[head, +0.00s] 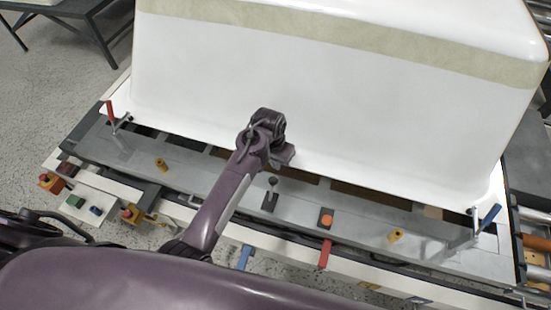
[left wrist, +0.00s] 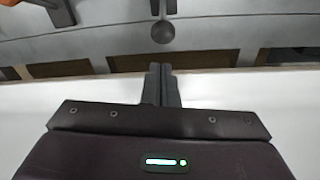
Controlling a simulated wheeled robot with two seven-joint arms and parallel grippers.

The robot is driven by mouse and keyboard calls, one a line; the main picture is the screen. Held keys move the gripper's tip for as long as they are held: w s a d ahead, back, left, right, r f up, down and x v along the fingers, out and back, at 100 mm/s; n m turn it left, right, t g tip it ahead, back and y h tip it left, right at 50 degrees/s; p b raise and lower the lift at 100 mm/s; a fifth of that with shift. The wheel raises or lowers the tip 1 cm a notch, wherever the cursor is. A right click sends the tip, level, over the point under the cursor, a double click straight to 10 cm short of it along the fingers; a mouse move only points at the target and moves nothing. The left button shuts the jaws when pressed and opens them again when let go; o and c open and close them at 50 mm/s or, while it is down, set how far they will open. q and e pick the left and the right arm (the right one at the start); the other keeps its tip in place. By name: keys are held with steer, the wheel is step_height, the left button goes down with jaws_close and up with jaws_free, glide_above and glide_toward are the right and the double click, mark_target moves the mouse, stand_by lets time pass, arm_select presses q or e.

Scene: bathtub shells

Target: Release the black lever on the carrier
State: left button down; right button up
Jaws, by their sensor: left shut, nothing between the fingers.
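The black lever (head: 270,194) with a round ball knob stands on the grey metal carrier (head: 349,208), near the middle of its front rail. My left gripper (head: 288,157) is beyond the lever, close to the lower edge of the white tub shell (head: 330,110). In the left wrist view, its two fingers (left wrist: 161,85) are shut together with nothing between them. The black ball knob (left wrist: 163,32) appears just past the fingertips there, and a gap shows between them. My right gripper is in neither view.
A red-handled clamp (head: 110,111) stands at the carrier's left and a blue-handled one (head: 488,217) at its right. An orange button (head: 326,221), a red lever (head: 325,253) and a blue lever (head: 244,257) are along the front. A control panel (head: 88,204) is at lower left.

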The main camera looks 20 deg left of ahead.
mark_target(272, 187)
arm_select(q)
step_height(272, 187, down, 6)
steer(key=shift+w+d, duration=0.2)
steer(key=shift+w, duration=0.1)
stand_by(0.3)
